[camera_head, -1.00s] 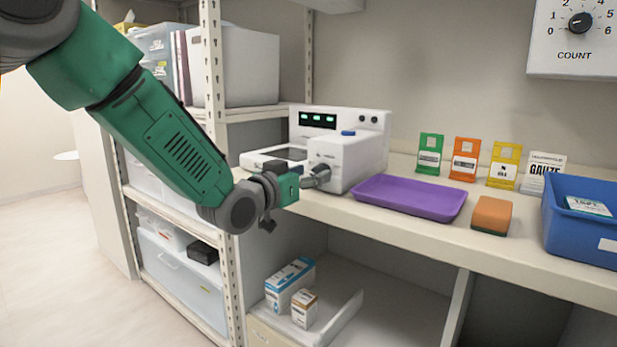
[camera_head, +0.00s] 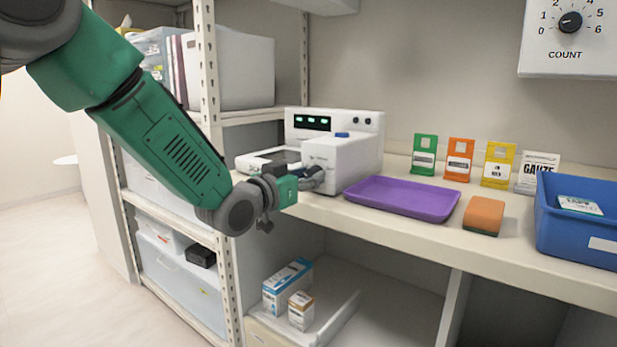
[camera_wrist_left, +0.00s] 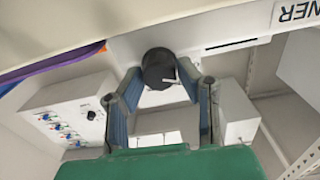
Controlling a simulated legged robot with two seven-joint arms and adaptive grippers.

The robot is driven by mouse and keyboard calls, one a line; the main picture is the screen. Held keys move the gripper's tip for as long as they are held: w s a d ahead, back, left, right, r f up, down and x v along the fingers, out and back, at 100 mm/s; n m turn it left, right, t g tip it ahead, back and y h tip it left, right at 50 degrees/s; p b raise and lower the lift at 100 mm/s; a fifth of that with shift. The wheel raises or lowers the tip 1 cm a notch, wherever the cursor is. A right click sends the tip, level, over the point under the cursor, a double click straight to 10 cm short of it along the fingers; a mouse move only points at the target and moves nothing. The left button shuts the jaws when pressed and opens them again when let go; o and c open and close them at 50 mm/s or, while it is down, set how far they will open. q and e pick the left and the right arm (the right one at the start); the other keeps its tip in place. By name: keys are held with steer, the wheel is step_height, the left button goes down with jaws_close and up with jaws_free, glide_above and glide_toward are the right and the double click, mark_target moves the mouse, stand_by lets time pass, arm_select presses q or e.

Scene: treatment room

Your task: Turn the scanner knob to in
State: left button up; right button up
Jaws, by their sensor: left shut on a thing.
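The scanner (camera_head: 345,160) is a white machine with green lit displays, standing on the counter. Its black knob (camera_wrist_left: 158,66), with a white marker line, shows in the left wrist view; part of a label reading "NER" (camera_wrist_left: 298,12) is seen beside it. My left gripper (camera_head: 316,178) is at the scanner's front, and its two fingers sit on either side of the knob, shut on it. In the head view the gripper hides the knob. The knob's set position cannot be read. My right gripper is not in view.
A purple tray (camera_head: 402,197) lies right of the scanner, with an orange sponge (camera_head: 484,215) and a blue bin (camera_head: 580,243) beyond. Several colored packets stand at the back. A COUNT dial panel (camera_head: 570,38) hangs above. A metal shelf (camera_head: 208,70) stands left, close to my arm.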

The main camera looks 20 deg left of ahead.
arm_select(q)
steer(key=m+p, duration=0.1)
steer(key=m, duration=0.3)
steer(key=shift+s+d+f, duration=0.1)
steer(key=shift+f, duration=0.05)
steer(key=shift+f+m, duration=0.1)
steer(key=shift+m, duration=2.1)
steer(key=o, duration=1.1)
steer(key=shift+s, duration=0.1)
steer(key=v, duration=1.1)
steer(key=shift+s, duration=0.35)
